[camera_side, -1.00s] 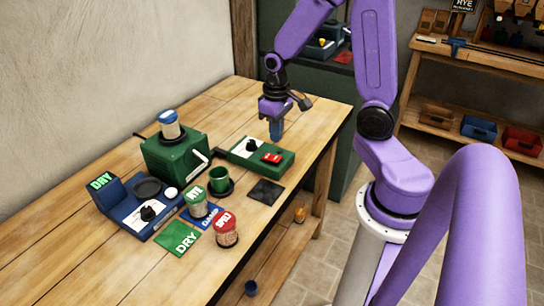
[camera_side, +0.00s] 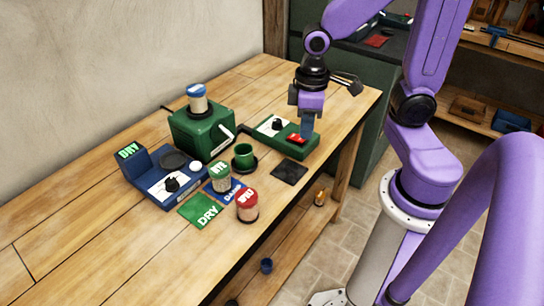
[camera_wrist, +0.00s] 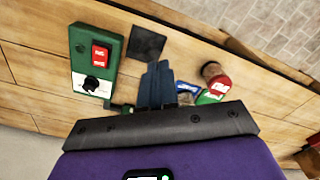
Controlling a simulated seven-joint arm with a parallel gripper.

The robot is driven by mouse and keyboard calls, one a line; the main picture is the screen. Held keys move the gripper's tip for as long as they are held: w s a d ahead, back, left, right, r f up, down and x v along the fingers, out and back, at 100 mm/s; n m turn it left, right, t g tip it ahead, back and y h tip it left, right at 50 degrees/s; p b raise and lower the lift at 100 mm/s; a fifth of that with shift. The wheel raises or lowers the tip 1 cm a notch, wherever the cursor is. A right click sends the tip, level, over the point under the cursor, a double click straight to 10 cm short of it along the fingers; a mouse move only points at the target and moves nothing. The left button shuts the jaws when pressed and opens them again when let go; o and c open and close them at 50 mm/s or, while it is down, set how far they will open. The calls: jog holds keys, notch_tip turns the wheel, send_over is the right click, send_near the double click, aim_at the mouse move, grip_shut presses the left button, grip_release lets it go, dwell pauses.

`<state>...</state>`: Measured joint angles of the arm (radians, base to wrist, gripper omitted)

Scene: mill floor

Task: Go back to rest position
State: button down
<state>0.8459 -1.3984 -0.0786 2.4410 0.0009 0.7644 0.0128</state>
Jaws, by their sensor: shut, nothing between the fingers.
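My gripper (camera_side: 306,133) points down over the right end of the green switch box (camera_side: 268,124), with its blue fingers together and nothing between them. In the side view the fingertips show just right of the red rocker switch (camera_side: 296,139); I cannot tell whether they touch the box. In the wrist view my shut gripper (camera_wrist: 157,70) sits apart from the red switch (camera_wrist: 99,55), to its right, with the dark square pad (camera_wrist: 146,42) beyond the fingertips.
A green mill (camera_side: 203,134) with a blue-lidded jar stands behind, and a blue scale (camera_side: 166,184) sits left. A green cup (camera_side: 243,157), a white-and-green jar (camera_side: 220,181) and a red-lidded jar (camera_side: 247,207) stand near. The wooden bench (camera_side: 90,215) is clear at front left.

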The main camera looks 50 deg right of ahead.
jog(key=s+a+r+n, duration=0.1)
jog(key=s+a+n, duration=0.1)
jog(key=s, duration=0.3)
jog(key=s+a+r+n, duration=0.2)
jog(key=s+n, duration=0.2)
jog(key=s, duration=0.1)
jog(key=shift+s, duration=0.4)
jog(key=shift+w, duration=0.15)
jog(key=w+d+n+g, duration=0.1)
jog(key=w+d+n, duration=0.2)
jog(key=w+d, duration=0.4)
jog(key=w+d+n, duration=0.2)
jog(key=w+d, duration=0.5)
jog(key=w, duration=0.5)
jog(key=shift+r+n+g, duration=0.2)
jog(key=shift+n+g, duration=0.2)
jog(key=shift+d+f, duration=0.1)
jog(key=shift+f, duration=0.05)
jog(key=f, duration=0.4)
jog(key=s+f, duration=0.1)
jog(key=f, duration=0.8)
jog(key=shift+s+f, duration=0.3)
jog(key=shift+s, duration=0.1)
